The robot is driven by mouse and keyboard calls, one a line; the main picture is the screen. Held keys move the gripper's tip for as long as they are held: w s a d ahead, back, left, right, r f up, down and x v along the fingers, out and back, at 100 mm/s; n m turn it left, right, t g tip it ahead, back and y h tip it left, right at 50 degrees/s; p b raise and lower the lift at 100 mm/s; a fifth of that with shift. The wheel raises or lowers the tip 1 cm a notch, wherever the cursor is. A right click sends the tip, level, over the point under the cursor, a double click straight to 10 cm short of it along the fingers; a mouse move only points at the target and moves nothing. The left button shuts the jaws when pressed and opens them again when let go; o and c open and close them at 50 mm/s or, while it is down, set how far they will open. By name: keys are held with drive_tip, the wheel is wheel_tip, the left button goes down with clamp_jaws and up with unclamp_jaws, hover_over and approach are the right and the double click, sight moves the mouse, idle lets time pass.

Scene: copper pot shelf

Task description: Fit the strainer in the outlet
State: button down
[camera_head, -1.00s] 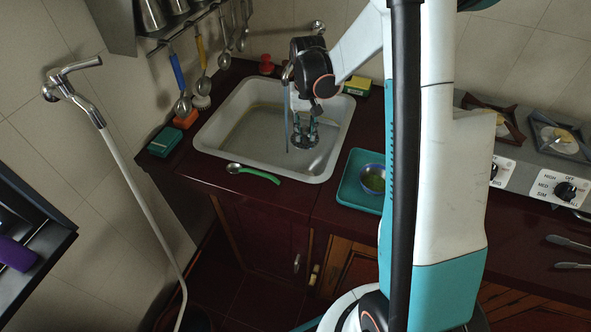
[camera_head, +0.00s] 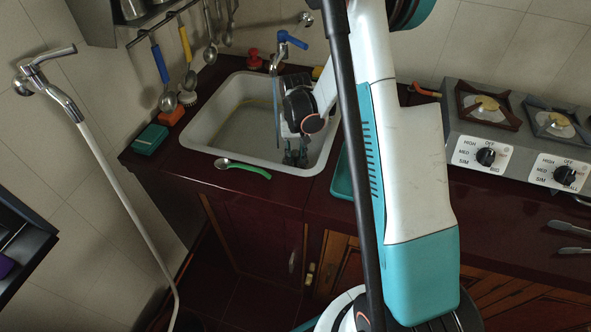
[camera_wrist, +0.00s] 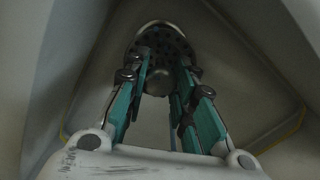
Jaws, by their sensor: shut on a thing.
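The strainer (camera_wrist: 158,42) is a dark metal disc with holes, at the top middle of the wrist view. My gripper (camera_wrist: 162,68) has its teal fingers on either side of the strainer and is shut on it. In the head view my gripper (camera_head: 296,157) hangs inside the white sink (camera_head: 200,127), near its right side. The strainer cannot be made out there. The outlet cannot be made out in either view. I cannot tell whether the strainer touches the sink floor.
A tap with a blue handle (camera_head: 291,40) stands behind the sink, close to my arm. A green-handled spoon (camera_head: 243,168) lies on the front rim side. A teal box (camera_head: 150,139) is at left. A stove (camera_head: 500,145) is at right; my arm hides much of the counter between.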

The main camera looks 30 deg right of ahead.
sight(295, 165)
drive_tip(key=shift+f+b, duration=1)
drive_tip(key=shift+f, duration=1.95)
drive_tip(key=shift+f, duration=0.2)
drive_tip(key=c, duration=1.3)
unclamp_jaws()
drive_tip(key=shift+c, duration=0.2)
